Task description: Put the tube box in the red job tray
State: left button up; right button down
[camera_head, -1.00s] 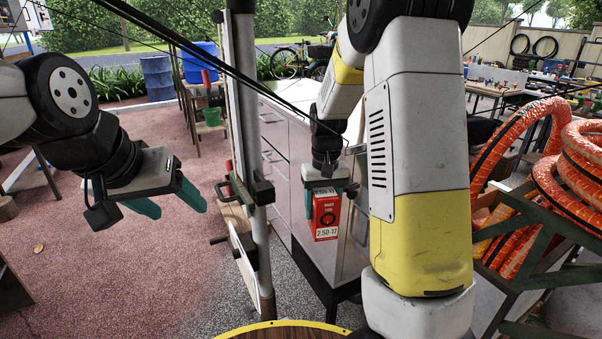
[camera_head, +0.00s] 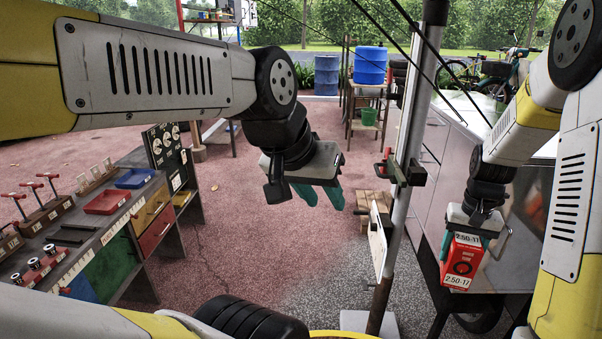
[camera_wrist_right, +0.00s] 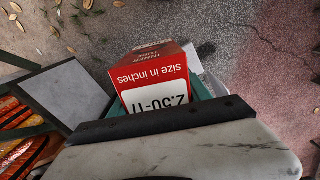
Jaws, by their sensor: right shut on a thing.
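The tube box (camera_head: 463,262) is red and white with "2.50-17" on it. My right gripper (camera_head: 466,236) is shut on it and holds it in the air at the right, in front of the grey cabinet. The box also shows between the teal fingers in the right wrist view (camera_wrist_right: 153,80). A red tray (camera_head: 107,201) lies on the bench at the left, beside a blue tray (camera_head: 136,178); its visible inside looks empty. My left gripper (camera_head: 320,195) is in the air at the middle, its teal fingers apart and nothing between them.
The bench (camera_head: 90,240) also carries red-handled tools (camera_head: 35,195), small cylinders (camera_head: 45,262) and a gauge panel (camera_head: 165,150). A grey upright post (camera_head: 402,170) stands between my two grippers. Open red ground (camera_head: 250,230) lies between bench and post.

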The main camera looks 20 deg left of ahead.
aim_at(108, 204)
jog(key=u, duration=1.6)
jog(key=i+u, duration=0.5)
jog(key=i, duration=2.5)
